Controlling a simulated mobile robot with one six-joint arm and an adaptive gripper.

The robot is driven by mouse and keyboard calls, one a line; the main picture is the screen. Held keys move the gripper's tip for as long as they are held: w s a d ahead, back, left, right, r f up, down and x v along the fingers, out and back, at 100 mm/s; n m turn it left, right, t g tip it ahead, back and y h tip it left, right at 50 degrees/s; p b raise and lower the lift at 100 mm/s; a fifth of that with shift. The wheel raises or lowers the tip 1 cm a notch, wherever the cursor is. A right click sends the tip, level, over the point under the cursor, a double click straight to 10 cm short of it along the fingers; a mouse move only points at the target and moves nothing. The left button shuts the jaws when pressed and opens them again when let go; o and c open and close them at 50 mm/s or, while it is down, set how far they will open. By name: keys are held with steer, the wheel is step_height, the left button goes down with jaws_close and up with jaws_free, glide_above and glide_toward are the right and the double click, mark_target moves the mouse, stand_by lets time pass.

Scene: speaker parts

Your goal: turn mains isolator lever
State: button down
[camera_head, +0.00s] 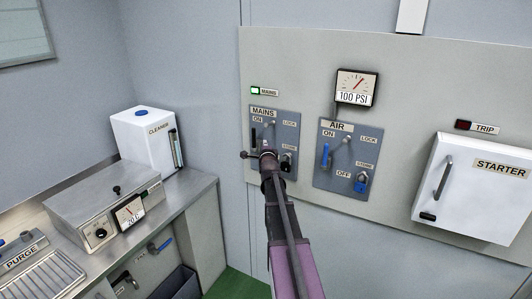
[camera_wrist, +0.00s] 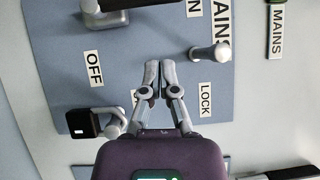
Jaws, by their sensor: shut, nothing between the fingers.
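The blue-grey MAINS isolator panel (camera_head: 290,128) is on the wall board, left of the AIR panel. Its black lever handle (camera_head: 254,137) stands up toward the ON label. In the wrist view the handle (camera_wrist: 155,3) lies across the top edge, partly cut off. My gripper (camera_head: 257,154) is in front of the panel's lower left, hiding part of it. In the wrist view my gripper (camera_wrist: 160,73) is shut and empty, its tips apart from the handle. A black padlock (camera_wrist: 83,123) hangs at the STORE side. A grey peg (camera_wrist: 210,54) stands near the LOCK label.
The green MAINS lamp (camera_head: 256,91) is lit. The AIR panel (camera_head: 349,150) with a blue lever (camera_head: 325,156) and the white STARTER box (camera_head: 470,190) are to the right. A steel counter (camera_head: 186,192) with a CLEANER container (camera_head: 145,137) is to the left.

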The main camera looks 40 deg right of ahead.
steer(key=v, duration=0.6)
steer(key=shift+a+r, duration=0.1)
steer(key=shift+a, duration=0.05)
stand_by(0.4)
steer(key=s+a+f+n+g+y, duration=0.2)
steer(key=a+f+n+g+y, duration=0.3)
steer(key=a, duration=0.6)
steer(key=s+a+f+n+g+y, duration=0.1)
steer(key=s+a+f+n+y, duration=0.1)
steer(key=a+f+n, duration=0.8)
steer(key=s+a+f+n+g+y, duration=0.2)
steer(key=s+a+n+g, duration=0.7)
steer(key=s+a, duration=1)
step_height(320, 180, down, 2)
steer(key=shift+s+f+g, duration=0.15)
steer(key=shift+s+g, duration=0.35)
steer(key=shift+s, duration=0.05)
steer(key=shift+a, duration=0.1)
